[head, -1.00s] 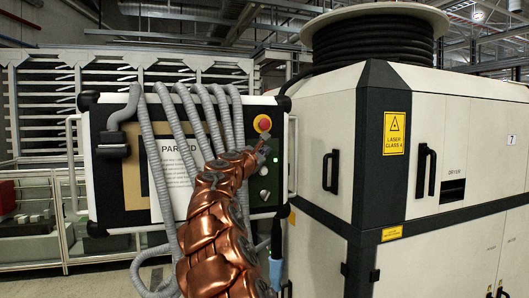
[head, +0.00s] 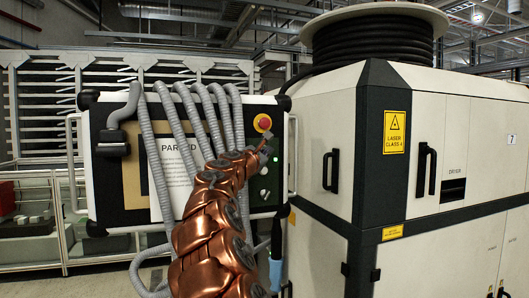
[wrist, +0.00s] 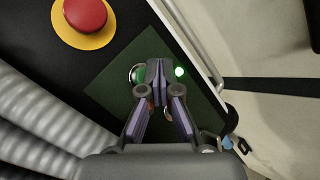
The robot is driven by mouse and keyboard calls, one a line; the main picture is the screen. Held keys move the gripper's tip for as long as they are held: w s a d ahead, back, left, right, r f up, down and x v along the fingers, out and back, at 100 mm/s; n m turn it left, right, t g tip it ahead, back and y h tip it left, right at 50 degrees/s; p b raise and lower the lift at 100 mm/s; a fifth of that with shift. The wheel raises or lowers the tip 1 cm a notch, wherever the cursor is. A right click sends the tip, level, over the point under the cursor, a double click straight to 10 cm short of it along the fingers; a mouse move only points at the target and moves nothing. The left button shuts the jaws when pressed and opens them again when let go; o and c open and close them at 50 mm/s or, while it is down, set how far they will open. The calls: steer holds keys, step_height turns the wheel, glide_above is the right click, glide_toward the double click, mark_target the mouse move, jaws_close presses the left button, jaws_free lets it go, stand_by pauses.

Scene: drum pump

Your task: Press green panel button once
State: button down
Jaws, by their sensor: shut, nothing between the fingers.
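The control panel (head: 188,207) stands ahead with a black face, and my arm reaches across it. My gripper (head: 268,138) is at the panel's right side, below the red emergency stop. In the wrist view my gripper (wrist: 160,66) is shut and empty, its fingertips over a dark green plate (wrist: 118,98). A round green button (wrist: 136,74) with a metal rim shows just left of the fingertips, which partly cover it. A small bright green light (wrist: 180,71) glows just right of them. I cannot tell whether the tips touch the plate or button.
The red emergency stop (head: 263,122) on its yellow disc is close above; it also shows in the wrist view (wrist: 85,14). Grey corrugated hoses (head: 152,150) hang over the panel's left and middle. A large white cabinet (head: 310,150) stands close on the right.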

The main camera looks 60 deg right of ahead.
steer(key=s+a+b, duration=0.1)
steer(key=s, duration=0.1)
steer(key=s+a, duration=0.2)
steer(key=shift+b, duration=0.35)
stand_by(0.8)
steer(key=s+a+f+m+g+y, duration=0.1)
steer(key=s+a+f+m+y, duration=0.25)
steer(key=a+f, duration=0.7)
steer(key=s+a+f+m+y, duration=0.3)
steer(key=a+f+m+y, duration=0.15)
steer(key=a+f, duration=0.55)
steer(key=s+a+f+m+g+y, duration=0.1)
steer(key=s+a+f+m+y, duration=0.25)
steer(key=a+f, duration=0.65)
steer(key=s+a+f+g+y, duration=0.1)
steer(key=s+a+f+y, duration=0.1)
steer(key=s+a+f, duration=0.3)
steer(key=s+a+f+g+y, duration=0.1)
steer(key=s+a+f+y, duration=0.2)
steer(key=a, duration=0.8)
steer(key=s+a+f+m+g+y, duration=0.1)
steer(key=s+a+f+y, duration=0.2)
steer(key=s+a+f, duration=0.3)
steer(key=a+f, duration=0.1)
steer(key=a, duration=0.1)
steer(key=shift+s+a, duration=0.3)
steer(key=shift+s, duration=0.1)
